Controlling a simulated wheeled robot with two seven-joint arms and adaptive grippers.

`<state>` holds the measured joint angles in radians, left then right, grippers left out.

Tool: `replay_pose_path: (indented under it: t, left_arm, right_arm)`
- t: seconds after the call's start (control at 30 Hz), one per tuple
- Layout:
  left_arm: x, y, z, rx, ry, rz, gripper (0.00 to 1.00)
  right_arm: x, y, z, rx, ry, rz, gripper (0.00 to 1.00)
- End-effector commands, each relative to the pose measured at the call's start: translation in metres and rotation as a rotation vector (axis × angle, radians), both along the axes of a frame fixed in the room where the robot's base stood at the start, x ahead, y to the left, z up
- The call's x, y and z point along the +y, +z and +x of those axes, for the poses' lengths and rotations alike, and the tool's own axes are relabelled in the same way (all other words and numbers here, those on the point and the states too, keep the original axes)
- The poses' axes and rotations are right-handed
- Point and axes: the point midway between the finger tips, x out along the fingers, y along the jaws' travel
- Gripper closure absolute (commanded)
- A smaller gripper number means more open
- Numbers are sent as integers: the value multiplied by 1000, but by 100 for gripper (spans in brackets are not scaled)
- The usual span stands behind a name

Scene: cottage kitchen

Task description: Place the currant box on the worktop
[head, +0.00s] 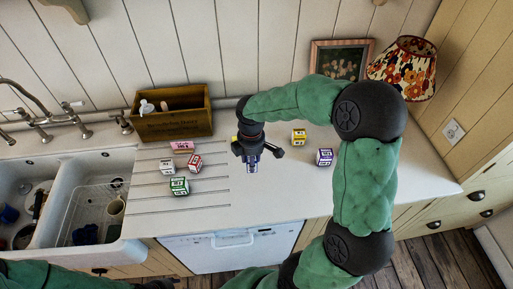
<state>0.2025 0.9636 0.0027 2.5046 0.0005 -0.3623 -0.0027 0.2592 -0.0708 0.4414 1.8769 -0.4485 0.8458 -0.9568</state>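Several small labelled boxes stand on the white worktop (290,190); their lettering is too small to read, so I cannot tell for sure which is the currant box. A purple-and-white box (325,157) and a yellow box (299,137) stand right of my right gripper (252,168). A pink box (182,147), a white box (166,166), a red-and-white box (194,163) and a green-and-white box (180,186) stand on the grooved drainer to its left. My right gripper points down over the worktop. Its fingers are too small to tell whether they are open.
A wooden crate (172,124) with utensils stands against the wall. A double sink (70,200) with a rack and cups lies left. A framed picture (340,60) and a flowered lamp (405,68) stand at the back right. The worktop's front middle is clear.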

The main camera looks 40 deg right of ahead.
Motion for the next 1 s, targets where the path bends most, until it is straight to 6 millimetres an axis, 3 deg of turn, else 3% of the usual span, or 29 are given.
replay_pose_path:
  t: [0.43, 0.6, 1.0]
  left_arm:
    - [0, -4, 1, -2, 1, 0, 60]
    - [0, -8, 1, -2, 1, 0, 60]
    - [0, -10, 1, -2, 1, 0, 60]
  right_arm:
    - [3, -38, 82, 2, 2, 1, 92]
    - [3, -68, 104, 4, 1, 1, 92]
    - [3, -93, 126, 0, 1, 0, 92]
